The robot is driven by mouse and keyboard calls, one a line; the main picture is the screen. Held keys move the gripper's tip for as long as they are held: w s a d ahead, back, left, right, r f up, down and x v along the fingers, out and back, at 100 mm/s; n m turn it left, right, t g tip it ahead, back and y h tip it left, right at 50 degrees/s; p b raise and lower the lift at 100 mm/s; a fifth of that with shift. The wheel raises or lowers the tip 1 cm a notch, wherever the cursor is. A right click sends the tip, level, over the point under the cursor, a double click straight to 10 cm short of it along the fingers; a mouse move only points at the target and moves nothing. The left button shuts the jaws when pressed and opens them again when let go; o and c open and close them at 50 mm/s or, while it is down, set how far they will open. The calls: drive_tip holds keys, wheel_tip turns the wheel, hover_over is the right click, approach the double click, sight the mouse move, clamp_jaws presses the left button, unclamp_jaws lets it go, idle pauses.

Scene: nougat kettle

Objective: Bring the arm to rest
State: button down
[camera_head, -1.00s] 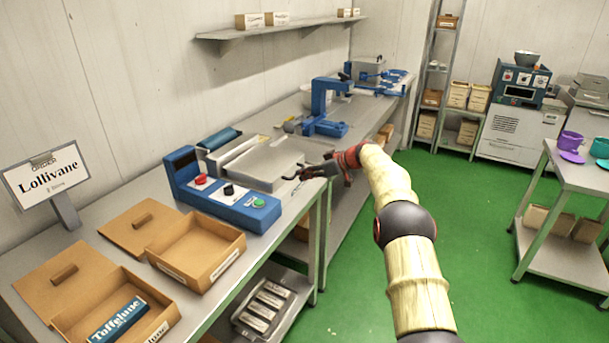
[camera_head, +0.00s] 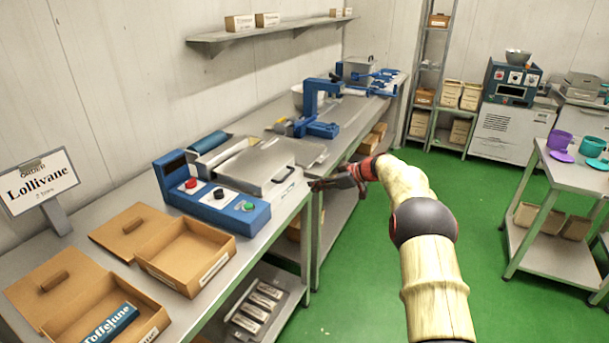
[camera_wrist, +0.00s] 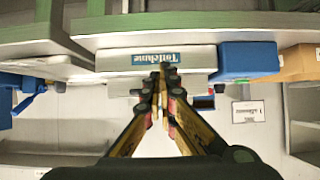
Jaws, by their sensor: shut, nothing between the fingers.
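My gripper (camera_head: 318,184) is at the end of my arm, just off the front edge of the steel bench (camera_head: 262,243), beside a grey machine with a blue control panel (camera_head: 222,203). It is shut and holds nothing. In the wrist view the fingers of my gripper (camera_wrist: 162,70) come together in front of a grey box front with a Toffelune label (camera_wrist: 157,58). The blue panel end (camera_wrist: 248,61) is to the right of the fingers.
Two open cardboard boxes (camera_head: 213,268) stand at the near end of the bench. A blue press (camera_head: 312,110) stands farther back. A side table (camera_head: 580,180) with purple and green dishes is at the right. The green floor (camera_head: 490,235) between is clear.

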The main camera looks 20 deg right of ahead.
drive_tip(key=shift+s+d+f, duration=0.1)
drive_tip(key=shift+s, duration=0.05)
drive_tip(key=s+f+m+g+h, duration=0.2)
drive_tip(key=s+f+m+g, duration=0.2)
drive_tip(key=s+f+m, duration=0.7)
drive_tip(key=s+a+r+h, duration=0.2)
drive_tip(key=s+a+r, duration=0.2)
drive_tip(key=s, duration=1.1)
drive_tip(key=s+a+r+n+t+h+p, duration=0.1)
drive_tip(key=s+a+r, duration=0.4)
drive_tip(key=s+r, duration=0.6)
drive_tip(key=s+a+r+n+h+p, duration=0.1)
drive_tip(key=s+a+r+h, duration=0.2)
drive_tip(key=s, duration=1.6)
wheel_tip(320, 180, up, 5)
drive_tip(key=shift+s+a+f, duration=0.15)
drive_tip(key=shift+s+a, duration=0.1)
drive_tip(key=shift+a, duration=0.6)
